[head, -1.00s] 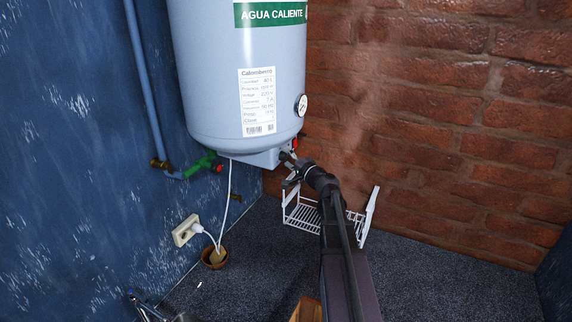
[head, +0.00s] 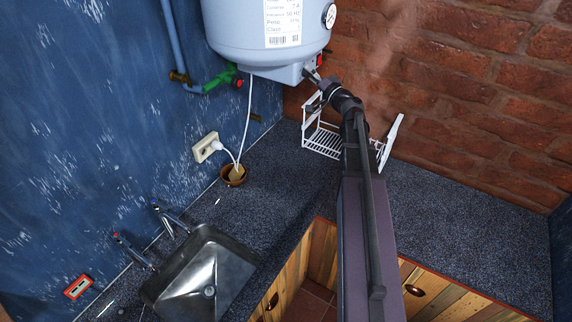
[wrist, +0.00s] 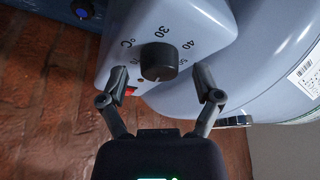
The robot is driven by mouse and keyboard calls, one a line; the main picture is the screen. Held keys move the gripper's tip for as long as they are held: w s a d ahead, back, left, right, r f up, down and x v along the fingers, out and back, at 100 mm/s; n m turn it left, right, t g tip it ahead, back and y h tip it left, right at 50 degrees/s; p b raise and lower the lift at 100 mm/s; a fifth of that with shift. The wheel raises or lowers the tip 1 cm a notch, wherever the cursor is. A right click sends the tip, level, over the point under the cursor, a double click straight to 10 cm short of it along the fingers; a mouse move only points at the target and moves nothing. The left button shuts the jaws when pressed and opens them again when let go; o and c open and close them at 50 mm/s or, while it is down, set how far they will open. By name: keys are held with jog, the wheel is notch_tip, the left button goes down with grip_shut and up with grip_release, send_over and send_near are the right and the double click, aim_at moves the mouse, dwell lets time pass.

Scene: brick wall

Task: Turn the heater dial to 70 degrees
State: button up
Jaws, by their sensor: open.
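The water heater (head: 260,45) is a pale blue-grey tank above the counter. Its dark round dial (wrist: 159,62) shows in the wrist view on a light housing, with 30, 40 and 50 readable around it and a partly hidden mark at the left. My gripper (wrist: 162,80) is open, one finger on each side of the dial and clear gaps between fingers and dial. In the head view my gripper (head: 314,80) is at the heater's underside, and the dial is hidden there.
A white wire rack (head: 322,138) stands on the dark counter (head: 470,225) below my arm. A round gauge (head: 329,16), a green pipe (head: 222,81), a socket (head: 207,147) and a brown bowl (head: 233,176) are nearby. A sink (head: 195,270) is at the front left.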

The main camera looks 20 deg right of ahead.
jog(key=s+d+f+n+g+y+b, duration=0.1)
jog(key=s+d+f+n+y+b, duration=0.3)
jog(key=n, duration=0.3)
jog(key=s+d+f+n+g+y+b, duration=0.1)
jog(key=s+d+f+n+y+b, duration=0.2)
jog(key=s+n, duration=0.4)
jog(key=a+f+g+h+b, duration=0.1)
jog(key=a+f+g+b, duration=0.8)
jog(key=a+f, duration=1)
jog(key=shift+w+a+m+g+h, duration=0.15)
jog(key=shift+a+m+g+h, duration=0.15)
jog(key=shift+a+m+h, duration=0.1)
dwell(1.2)
dwell(0.4)
